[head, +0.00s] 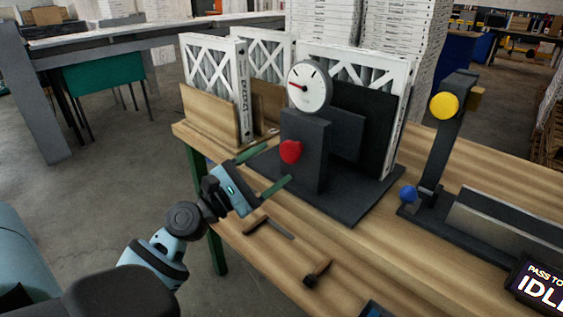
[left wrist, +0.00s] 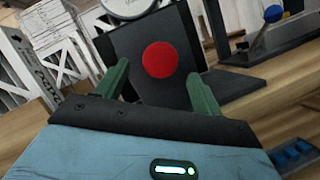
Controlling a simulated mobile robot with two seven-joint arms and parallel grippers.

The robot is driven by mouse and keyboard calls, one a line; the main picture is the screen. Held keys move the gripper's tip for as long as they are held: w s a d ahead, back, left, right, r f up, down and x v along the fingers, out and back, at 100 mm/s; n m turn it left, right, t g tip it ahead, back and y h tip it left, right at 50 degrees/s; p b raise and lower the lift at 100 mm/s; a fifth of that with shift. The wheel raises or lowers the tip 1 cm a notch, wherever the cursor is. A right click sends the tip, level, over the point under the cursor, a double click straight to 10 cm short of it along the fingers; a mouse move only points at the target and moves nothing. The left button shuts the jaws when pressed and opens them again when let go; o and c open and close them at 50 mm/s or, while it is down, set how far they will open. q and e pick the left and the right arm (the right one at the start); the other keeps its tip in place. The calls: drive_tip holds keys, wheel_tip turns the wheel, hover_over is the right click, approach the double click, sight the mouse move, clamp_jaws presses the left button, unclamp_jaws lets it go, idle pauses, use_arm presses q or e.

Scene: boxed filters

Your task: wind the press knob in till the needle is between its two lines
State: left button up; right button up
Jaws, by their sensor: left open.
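The red press knob (head: 291,151) sits on the front of a dark press block (head: 318,178). A round white gauge (head: 309,86) with a red needle stands on top of the block. The needle points left; its two lines are too small to tell apart. My left gripper (head: 270,166) is open, its green fingers spread and pointing at the knob. In the left wrist view the knob (left wrist: 160,60) shows beyond and between the fingertips (left wrist: 160,84), not gripped. The gauge is mostly cut off there at the top. My right gripper is not in view.
White-framed filters (head: 352,60) stand behind the press, others in a wooden rack (head: 209,113) at left. A dark stand with a yellow knob (head: 444,105) and a blue ball (head: 408,194) is at right. A small brush-like tool (head: 317,273) lies near the front edge.

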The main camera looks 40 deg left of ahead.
use_arm(q)
drive_tip(key=b+v, duration=0.1)
drive_tip(key=v, duration=0.2)
drive_tip(key=shift+s, duration=0.2)
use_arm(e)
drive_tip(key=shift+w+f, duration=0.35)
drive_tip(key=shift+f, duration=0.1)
use_arm(q)
drive_tip(key=shift+f, duration=0.1)
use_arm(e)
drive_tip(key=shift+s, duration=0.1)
